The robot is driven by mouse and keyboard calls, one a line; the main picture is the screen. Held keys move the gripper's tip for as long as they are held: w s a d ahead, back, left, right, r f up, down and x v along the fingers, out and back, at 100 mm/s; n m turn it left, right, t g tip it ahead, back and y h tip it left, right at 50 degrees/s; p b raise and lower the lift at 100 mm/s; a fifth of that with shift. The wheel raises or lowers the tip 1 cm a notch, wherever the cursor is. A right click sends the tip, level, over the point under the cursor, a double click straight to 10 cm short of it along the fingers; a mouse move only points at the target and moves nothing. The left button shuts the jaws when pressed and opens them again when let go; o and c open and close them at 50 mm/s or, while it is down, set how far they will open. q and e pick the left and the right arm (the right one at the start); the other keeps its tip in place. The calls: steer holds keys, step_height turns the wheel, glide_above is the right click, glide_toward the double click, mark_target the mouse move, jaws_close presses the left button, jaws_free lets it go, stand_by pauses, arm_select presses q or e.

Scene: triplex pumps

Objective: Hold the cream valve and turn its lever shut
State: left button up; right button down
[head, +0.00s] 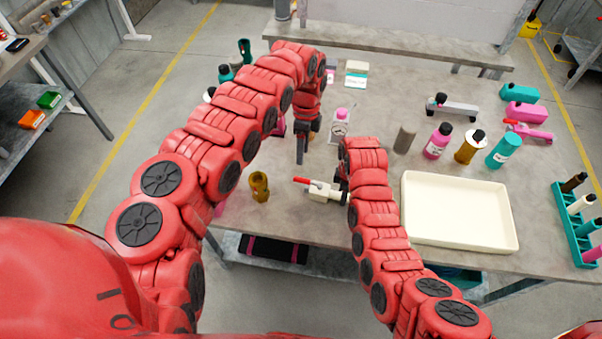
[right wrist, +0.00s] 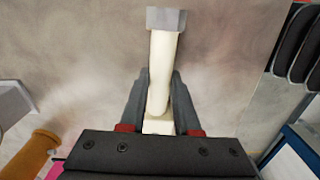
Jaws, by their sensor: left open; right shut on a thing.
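The cream valve (head: 322,192) is near the table's front edge in the head view. Its red lever (head: 301,181) points left; its exact angle to the body is hard to tell. My right gripper (head: 343,184) is shut on the valve from the right. In the right wrist view, the cream valve (right wrist: 161,75) lies between the dark fingers (right wrist: 160,105), with a grey end beyond; the red lever does not show there. My left gripper (head: 301,148) is open and points down, behind the valve and apart from it.
A brass-coloured fitting (head: 259,187) stands left of the valve. A white-and-pink bottle (head: 339,126) stands behind it. A cream tray (head: 458,242) is to the right of my right arm. Several bottles and a grey cylinder (head: 404,139) stand behind the tray.

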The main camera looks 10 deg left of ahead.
mark_target(301, 178)
arm_select(q)
steer(key=f, duration=0.3)
steer(key=s+f, duration=0.1)
steer(key=f, duration=0.5)
steer(key=shift+s+f, duration=0.2)
steer(key=shift+s, duration=0.2)
jaws_close()
stand_by(0.8)
